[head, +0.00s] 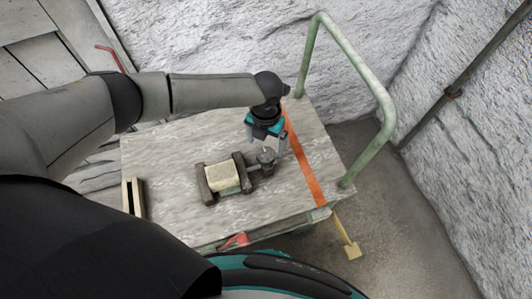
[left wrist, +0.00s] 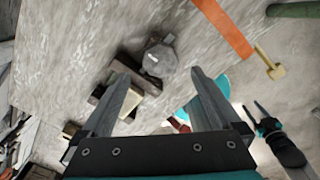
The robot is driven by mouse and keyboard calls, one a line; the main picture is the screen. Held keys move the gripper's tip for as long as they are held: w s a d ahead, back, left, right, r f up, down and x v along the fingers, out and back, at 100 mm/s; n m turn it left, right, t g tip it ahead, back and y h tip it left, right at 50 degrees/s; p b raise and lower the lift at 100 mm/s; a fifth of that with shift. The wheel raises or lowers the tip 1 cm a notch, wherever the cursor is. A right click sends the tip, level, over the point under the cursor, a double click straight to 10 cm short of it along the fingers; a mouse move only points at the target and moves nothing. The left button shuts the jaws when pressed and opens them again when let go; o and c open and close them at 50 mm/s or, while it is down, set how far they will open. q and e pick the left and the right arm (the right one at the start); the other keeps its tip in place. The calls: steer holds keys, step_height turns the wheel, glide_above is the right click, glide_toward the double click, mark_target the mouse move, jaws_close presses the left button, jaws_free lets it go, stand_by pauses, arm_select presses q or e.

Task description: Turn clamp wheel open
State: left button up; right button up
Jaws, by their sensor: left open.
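The clamp (head: 240,168) lies on the worktable with a pale block (head: 223,177) between its two dark jaws. Its round grey wheel (head: 266,156) is at the right end of the clamp. My left gripper (head: 267,141) is open above the wheel, pointing down. In the left wrist view the wheel (left wrist: 159,58) shows between and slightly beyond the open fingertips (left wrist: 161,71), with no contact seen. The left finger hides part of the clamp there. My right gripper (left wrist: 255,110) appears small at the right of the left wrist view; its opening is unclear.
The worktable (head: 165,150) has an orange strip (head: 305,165) to the right of the clamp and a green rail (head: 350,60) at its right end. A small wooden box (head: 133,198) stands at the left edge. The tabletop around the clamp is mostly clear.

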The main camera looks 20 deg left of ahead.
mark_target(266, 154)
arm_select(q)
step_height(266, 154, down, 5)
steer(key=shift+r+b, duration=0.15)
steer(key=shift+b, duration=0.4)
steer(key=shift+f, duration=0.8)
arm_select(e)
steer(key=shift+w+f, duration=0.8)
steer(key=shift+f, duration=0.15)
arm_select(q)
steer(key=c, duration=1.4)
steer(key=shift+o, duration=0.2)
arm_select(e)
steer(key=shift+s+a, duration=0.1)
steer(key=shift+s, duration=0.15)
